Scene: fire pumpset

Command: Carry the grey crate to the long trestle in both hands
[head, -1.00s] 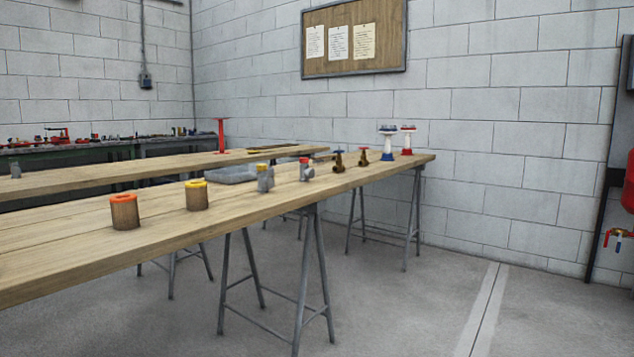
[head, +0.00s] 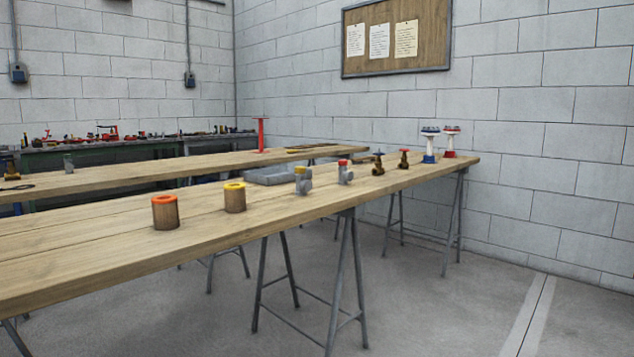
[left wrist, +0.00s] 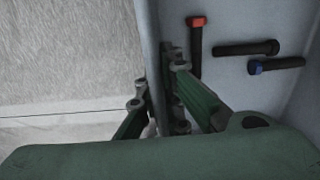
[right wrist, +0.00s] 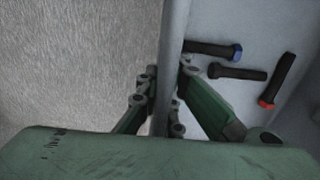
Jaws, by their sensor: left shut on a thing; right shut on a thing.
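The grey crate is not in the head view, but its wall and floor show in the left wrist view (left wrist: 225,85) and the right wrist view (right wrist: 215,20). My left gripper (left wrist: 162,95) is shut on one crate wall, a finger on each side. My right gripper (right wrist: 165,88) is shut on another part of the crate wall in the same way. Bare floor shows outside the wall in both wrist views. The long trestle (head: 110,255) has a plank top on grey metal legs and stands ahead in the head view.
Inside the crate lie a red-headed bolt (left wrist: 196,40), a blue-headed bolt (left wrist: 275,66) and a dark bolt (left wrist: 245,48). On the trestle stand an orange-topped cylinder (head: 165,212), a yellow-topped one (head: 235,198) and several valves. A grey tray (head: 272,176) is behind. The trestle's near left is bare.

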